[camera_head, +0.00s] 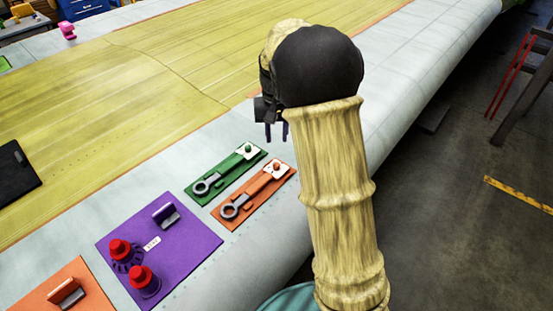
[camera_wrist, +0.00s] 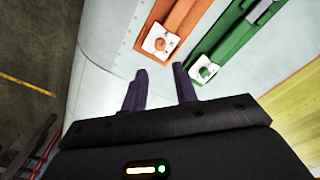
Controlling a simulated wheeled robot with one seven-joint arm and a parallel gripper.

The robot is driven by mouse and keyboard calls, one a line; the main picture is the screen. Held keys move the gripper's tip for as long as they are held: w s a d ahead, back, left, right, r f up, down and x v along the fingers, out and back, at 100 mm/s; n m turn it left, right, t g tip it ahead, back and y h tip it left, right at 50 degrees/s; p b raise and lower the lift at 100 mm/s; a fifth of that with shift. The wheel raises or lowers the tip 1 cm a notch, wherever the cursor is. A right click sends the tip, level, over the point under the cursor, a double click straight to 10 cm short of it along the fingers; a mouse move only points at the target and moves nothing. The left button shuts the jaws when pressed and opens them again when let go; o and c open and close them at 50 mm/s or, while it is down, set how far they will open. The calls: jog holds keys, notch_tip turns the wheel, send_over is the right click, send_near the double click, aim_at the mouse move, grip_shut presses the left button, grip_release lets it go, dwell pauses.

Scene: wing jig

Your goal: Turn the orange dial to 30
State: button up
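An orange panel (camera_head: 240,210) lies on the pale wing edge. It carries a grey ring-ended part (camera_head: 235,207) and a white plate with a small orange knob (camera_head: 276,167), possibly the orange dial. In the wrist view the same knob (camera_wrist: 160,43) and its white plate show just beyond my fingers. Any scale or number on it is too small to read. My gripper (camera_head: 277,139) is above the wing near the panels' upper ends. In the wrist view my gripper (camera_wrist: 160,69) is open, its two dark fingers apart with nothing between them.
A similar green panel (camera_head: 222,177) with a green knob (camera_wrist: 204,72) lies alongside. A purple panel (camera_head: 190,242) with two red knobs and another orange panel (camera_head: 66,290) with a metal handle lie lower left. Wing surface is clear around them; the floor lies right.

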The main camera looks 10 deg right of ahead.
aim_at(277, 164)
notch_tip(277, 164, down, 11)
jog(key=shift+r+p, duration=0.1)
jog(key=shift+p, duration=0.95)
jog(key=shift+c, duration=0.4)
grip_shut()
